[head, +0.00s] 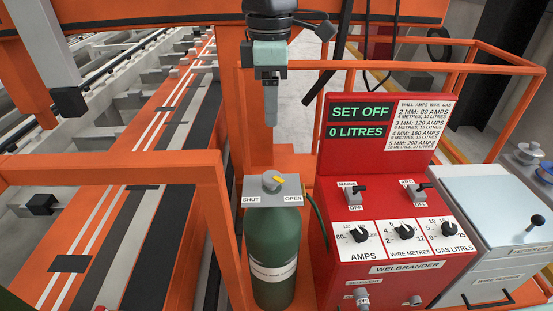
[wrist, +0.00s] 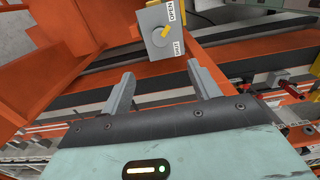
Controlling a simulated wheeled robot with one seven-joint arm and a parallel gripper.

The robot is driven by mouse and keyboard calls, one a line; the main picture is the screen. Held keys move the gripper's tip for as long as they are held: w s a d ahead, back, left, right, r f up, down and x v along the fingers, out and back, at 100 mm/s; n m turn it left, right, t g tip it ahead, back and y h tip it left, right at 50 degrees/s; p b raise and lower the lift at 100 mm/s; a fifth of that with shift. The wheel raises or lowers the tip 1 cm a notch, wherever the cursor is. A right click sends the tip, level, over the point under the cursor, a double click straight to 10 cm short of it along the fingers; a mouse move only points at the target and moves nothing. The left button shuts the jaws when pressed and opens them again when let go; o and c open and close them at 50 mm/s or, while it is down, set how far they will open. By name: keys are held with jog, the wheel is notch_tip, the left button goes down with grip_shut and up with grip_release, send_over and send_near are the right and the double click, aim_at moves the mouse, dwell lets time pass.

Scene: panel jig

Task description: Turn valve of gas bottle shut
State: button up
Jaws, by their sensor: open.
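The green gas bottle (head: 273,252) stands upright left of the red welder. On its top is a grey plate marked SHUT at the left and OPEN at the right. The valve (head: 272,182) is a round grey knob with a yellow pointer, which points to the right, toward OPEN. In the wrist view the valve (wrist: 164,34) is beyond the fingertips, near the top. My gripper (head: 270,108) hangs above and behind the bottle in the head view, apart from the valve. In the wrist view my gripper (wrist: 158,78) has its two fingers spread with nothing between them.
The red welder (head: 385,255) with switches and dials stands right of the bottle; its display reads SET OFF, 0 LITRES. A grey box (head: 495,220) with a black-knobbed lever is farther right. An orange frame (head: 110,172) stands left of the bottle. A dark hose runs beside the bottle.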

aim_at(272, 176)
notch_tip(272, 176, down, 16)
jog(key=p, duration=0.4)
jog(key=shift+f, duration=0.2)
jog(key=c, duration=1)
